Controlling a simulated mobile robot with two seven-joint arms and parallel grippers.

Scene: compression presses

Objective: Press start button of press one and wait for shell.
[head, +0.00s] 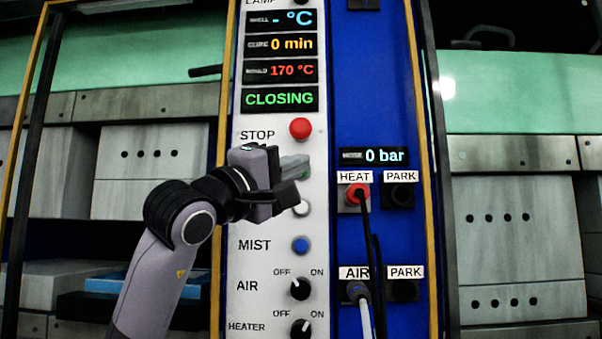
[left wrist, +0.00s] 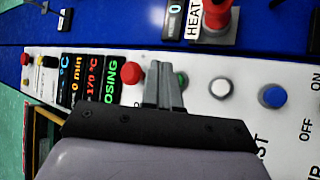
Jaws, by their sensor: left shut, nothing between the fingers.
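My left gripper (head: 300,168) is shut and empty in front of the white control panel (head: 262,205), below the red stop button (head: 300,129). In the left wrist view its fingertips (left wrist: 163,70) point at the panel beside a green button (left wrist: 182,80), which they partly cover. I cannot tell whether they touch it. The status display (head: 280,99) reads CLOSING in green. Other displays show shell "- °C", cure "0 min" and mould "170 °C". My right gripper is in neither view.
Below are a white button (left wrist: 221,88), a blue mist button (head: 301,245), and air (head: 300,288) and heater (head: 300,330) knobs. To the right, a red heat plug (head: 357,194) and an air hose (head: 365,310) hang on the blue panel (head: 380,90). Press blocks stand on both sides.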

